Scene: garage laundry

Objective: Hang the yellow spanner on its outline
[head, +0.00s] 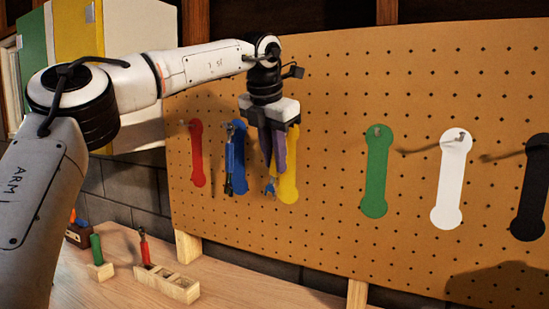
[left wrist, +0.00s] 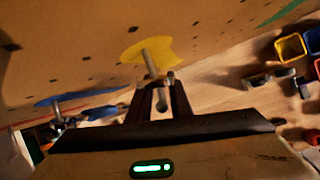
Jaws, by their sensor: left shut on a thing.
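The pegboard's yellow outline (head: 289,184) has a metal peg, which shows in the left wrist view (left wrist: 150,62) against the yellow shape (left wrist: 140,48). My left gripper (head: 272,165) is in front of this outline and partly covers it. It is shut on a spanner, whose metal end (head: 270,187) shows just below the fingertips. The rest of the spanner is mostly hidden by the fingers, so its colour is hard to tell. In the left wrist view the fingers (left wrist: 159,95) are close to the peg; whether the spanner touches it I cannot tell. My right gripper is not in view.
A blue tool (head: 231,165) hangs on the blue outline (head: 240,150), close left of my gripper. Red, green, white and black outlines also have pegs. Green (head: 97,249) and red (head: 144,247) tools stand in wooden holders on the bench. Bins (left wrist: 290,47) show in the wrist view.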

